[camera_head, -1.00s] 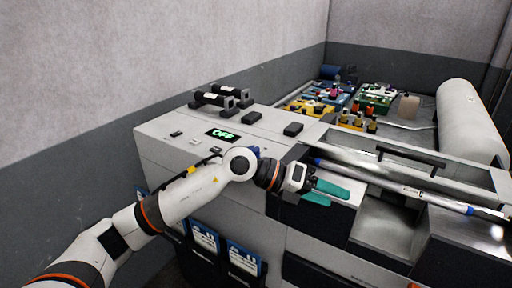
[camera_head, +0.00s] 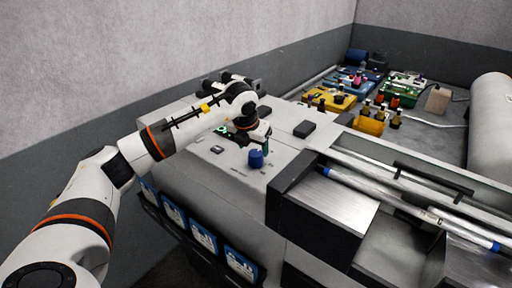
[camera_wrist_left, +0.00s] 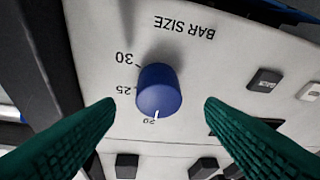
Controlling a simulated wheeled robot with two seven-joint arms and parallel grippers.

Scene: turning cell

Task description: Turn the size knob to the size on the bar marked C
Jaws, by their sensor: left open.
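The blue size knob (camera_head: 256,158) stands on the light top panel of the machine. In the left wrist view the knob (camera_wrist_left: 158,90) sits under the lettering BAR SIZE, with 30, 25 and 20 around it. Its white line points at the 20. My left gripper (camera_wrist_left: 159,106) is open, with one green finger on each side of the knob and a gap to it on both sides. In the head view the gripper body is just behind the knob and its fingers are hardly visible. A bar (camera_head: 376,196) with blue ends lies in the machine; no letter is legible on it.
Dark buttons (camera_head: 304,129) stand on the panel. A green display (camera_head: 222,130) is partly hidden by my arm. Blue cards (camera_head: 203,237) hang on the machine's front. Coloured trays with small parts (camera_head: 330,99) stand behind. A large pale cylinder (camera_head: 492,125) is at the right.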

